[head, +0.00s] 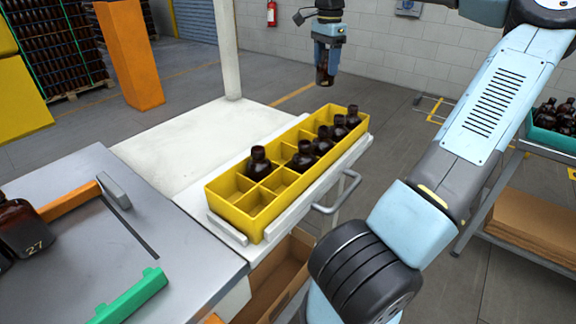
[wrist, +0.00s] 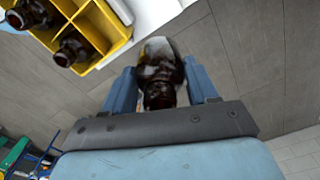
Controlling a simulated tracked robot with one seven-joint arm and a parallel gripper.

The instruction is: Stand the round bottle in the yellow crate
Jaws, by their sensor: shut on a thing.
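My gripper (head: 325,68) is shut on a dark amber round bottle (head: 323,77), held in the air past the far end of the yellow crate in the head view. In the wrist view the bottle (wrist: 160,72) sits between the two blue fingers, its neck toward the palm. The yellow crate (head: 242,217) stands on a white surface and is divided into two rows of cells. Several dark bottles stand in it, most in the right row, and one bottle (head: 259,163) in the left row. The near cells look empty. The crate's corner (wrist: 125,42) shows upper left in the wrist view.
A grey bench (head: 100,225) at left holds a bottle (head: 22,228) marked 27, with orange and green bars. A white post (head: 228,50) rises behind the crate. A shelf cart with a teal crate (head: 553,139) stands at right.

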